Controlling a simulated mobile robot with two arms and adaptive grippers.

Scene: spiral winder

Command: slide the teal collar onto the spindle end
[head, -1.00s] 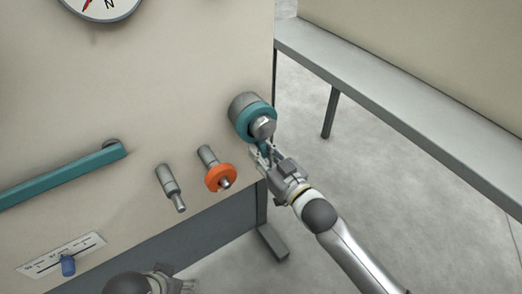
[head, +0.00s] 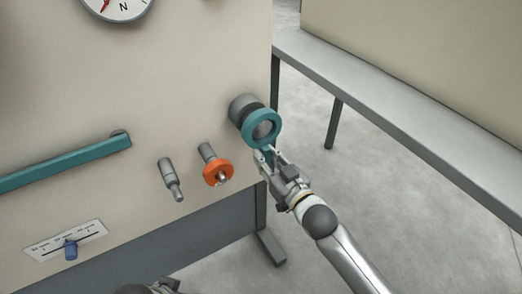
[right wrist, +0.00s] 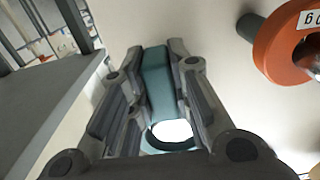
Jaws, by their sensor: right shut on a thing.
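The teal collar (head: 248,124) is a ring with a tab. My right gripper (head: 267,157) is shut on the tab, below the ring. The grey spindle end (head: 241,106) sticks out of the panel behind the collar, and its nose shows through the ring's hole. The ring looks in front of the thick part, level with the nose tip; how far the nose enters it I cannot tell. In the right wrist view the teal tab (right wrist: 157,82) lies between the fingers, with part of the ring beyond. My left gripper (head: 163,286) barely shows at the bottom edge; its fingers are unclear.
An orange collar (head: 217,173) sits on a peg left of the spindle, beside a bare grey peg (head: 170,180). A teal bar (head: 65,165), a slider plate (head: 66,241) and a dial (head: 118,8) are on the panel. A grey bench (head: 400,110) stands at right.

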